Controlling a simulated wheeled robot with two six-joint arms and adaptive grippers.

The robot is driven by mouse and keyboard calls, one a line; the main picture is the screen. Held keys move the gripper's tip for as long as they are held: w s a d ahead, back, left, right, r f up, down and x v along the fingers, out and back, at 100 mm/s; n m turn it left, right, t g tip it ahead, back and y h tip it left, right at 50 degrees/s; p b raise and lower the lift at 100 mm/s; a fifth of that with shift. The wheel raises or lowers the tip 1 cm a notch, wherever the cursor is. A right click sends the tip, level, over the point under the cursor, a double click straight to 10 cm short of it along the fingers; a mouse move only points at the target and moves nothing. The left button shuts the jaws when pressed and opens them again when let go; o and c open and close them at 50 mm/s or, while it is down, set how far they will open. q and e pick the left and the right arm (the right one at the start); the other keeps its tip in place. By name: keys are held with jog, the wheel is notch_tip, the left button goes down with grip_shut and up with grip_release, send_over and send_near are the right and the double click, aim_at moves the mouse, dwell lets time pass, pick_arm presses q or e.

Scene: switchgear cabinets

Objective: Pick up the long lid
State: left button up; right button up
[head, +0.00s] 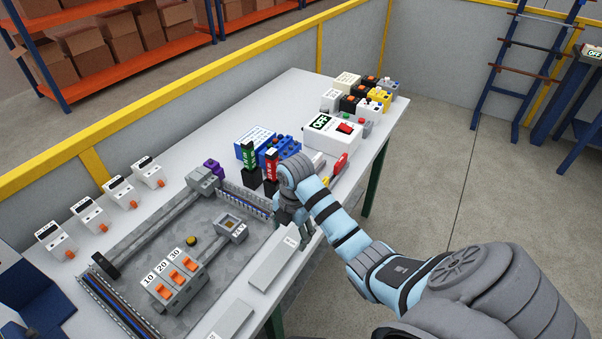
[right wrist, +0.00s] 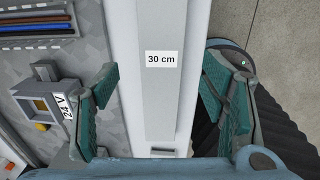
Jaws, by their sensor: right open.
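The long lid is a flat light-grey strip labelled "30 cm" (right wrist: 162,110). In the head view the lid (head: 273,265) lies on the front edge of the grey table, beside the wiring panel. My right gripper (head: 290,222) is over its far part and hides some of it. In the right wrist view my right gripper (right wrist: 160,88) is open, with one finger on each side of the lid. A gap shows between each finger and the lid, so it is not gripped. My left gripper is not in view.
A shorter grey lid (head: 231,321) lies nearer on the table edge. The wiring panel (head: 210,262) with orange switches (head: 176,278) is left of the lid. Red and green devices (head: 271,165) stand beyond the gripper. Open floor lies to the right.

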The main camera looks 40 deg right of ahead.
aim_at(290, 241)
notch_tip(290, 241, down, 3)
jog(key=shift+a+f, duration=0.1)
jog(key=shift+f, duration=0.05)
jog(key=shift+w+f, duration=0.15)
jog(key=shift+f, duration=0.2)
jog(key=c, duration=1.3)
jog(key=shift+r, duration=0.2)
